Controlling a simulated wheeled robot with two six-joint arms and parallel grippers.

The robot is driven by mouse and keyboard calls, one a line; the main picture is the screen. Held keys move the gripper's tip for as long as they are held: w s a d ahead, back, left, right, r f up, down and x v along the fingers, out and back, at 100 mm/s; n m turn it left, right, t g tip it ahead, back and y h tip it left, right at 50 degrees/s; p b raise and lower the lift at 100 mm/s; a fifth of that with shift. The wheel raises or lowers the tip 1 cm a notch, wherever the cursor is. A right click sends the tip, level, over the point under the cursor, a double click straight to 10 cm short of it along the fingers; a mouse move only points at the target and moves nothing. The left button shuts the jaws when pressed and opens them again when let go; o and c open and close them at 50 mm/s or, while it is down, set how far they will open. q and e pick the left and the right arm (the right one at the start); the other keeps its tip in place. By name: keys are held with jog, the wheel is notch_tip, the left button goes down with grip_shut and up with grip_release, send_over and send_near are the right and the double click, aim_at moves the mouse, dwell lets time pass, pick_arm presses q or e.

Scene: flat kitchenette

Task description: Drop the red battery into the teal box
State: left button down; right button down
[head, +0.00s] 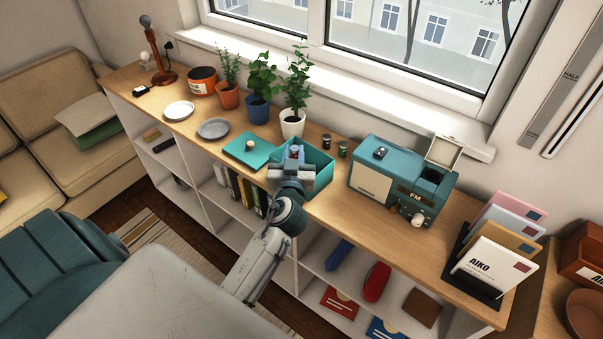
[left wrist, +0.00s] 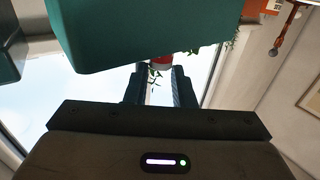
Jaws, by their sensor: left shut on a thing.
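My left gripper (head: 295,155) is at the open teal box (head: 322,172), over its left part. It is shut on the red battery (left wrist: 161,61), whose red and pale end shows between the fingertips in the left wrist view. The rest of the battery is hidden there by the teal box (left wrist: 140,35), which fills the top of that view close to the fingers. I cannot tell how far the battery reaches below the rim. My right gripper is not in view.
Potted plants (head: 292,125) stand behind the box. A grey plate (head: 213,129) and a white plate (head: 179,111) lie to the left. Envelopes in a holder (head: 490,265) stand at right.

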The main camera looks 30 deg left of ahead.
pick_arm(q)
jog(key=shift+f, duration=0.1)
jog(key=c, duration=1.1)
grip_release()
jog(key=shift+c, duration=0.2)
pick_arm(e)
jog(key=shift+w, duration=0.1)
pick_arm(q)
jog(key=shift+s+d+f, duration=0.1)
jog(key=shift+s+d, duration=0.05)
jog(key=shift+s, duration=0.05)
jog(key=b+v, duration=0.4)
jog(key=v, duration=0.6)
jog(key=shift+s, duration=0.2)
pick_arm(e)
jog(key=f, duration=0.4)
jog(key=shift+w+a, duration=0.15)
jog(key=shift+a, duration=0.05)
